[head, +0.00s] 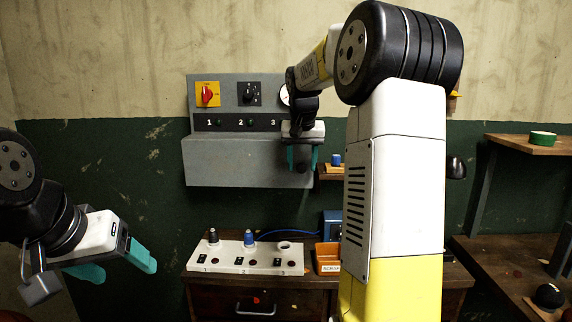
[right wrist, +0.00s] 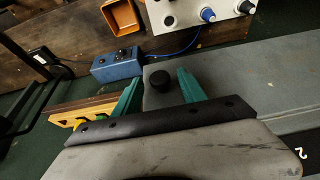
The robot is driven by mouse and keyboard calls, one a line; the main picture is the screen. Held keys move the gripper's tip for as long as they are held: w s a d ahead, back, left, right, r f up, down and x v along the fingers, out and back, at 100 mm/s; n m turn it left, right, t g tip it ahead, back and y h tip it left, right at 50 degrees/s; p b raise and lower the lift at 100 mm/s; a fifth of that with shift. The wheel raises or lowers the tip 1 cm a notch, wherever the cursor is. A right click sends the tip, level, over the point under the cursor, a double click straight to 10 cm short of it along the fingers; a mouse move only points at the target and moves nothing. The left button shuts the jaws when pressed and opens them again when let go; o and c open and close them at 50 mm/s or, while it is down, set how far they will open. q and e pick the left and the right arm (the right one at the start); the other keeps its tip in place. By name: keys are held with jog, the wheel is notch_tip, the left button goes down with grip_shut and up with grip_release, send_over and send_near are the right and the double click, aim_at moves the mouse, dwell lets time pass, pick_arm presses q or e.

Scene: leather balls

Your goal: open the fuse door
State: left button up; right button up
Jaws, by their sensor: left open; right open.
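The fuse door (head: 235,162) is the grey lower front of the wall panel and looks closed. Its round black knob (right wrist: 160,80) sits near the door's edge in the right wrist view. My right gripper (head: 302,157) is in front of the door's right end. Its teal fingers (right wrist: 159,92) are open, one on each side of the knob in the picture; I cannot tell whether they touch it. My left gripper (head: 118,264) is open and empty at lower left, away from the panel.
The upper panel carries a red switch (head: 207,94) and a black dial (head: 248,93). Below stands a cabinet with a white socket strip (head: 225,256), an orange bin (head: 327,257) and a blue box (right wrist: 117,65). A small shelf (head: 331,173) is right of the door. My right arm hides part of the wall.

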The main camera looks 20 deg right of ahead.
jog(key=shift+w+f, duration=0.1)
jog(key=shift+f, duration=0.15)
grip_shut()
dwell(1.4)
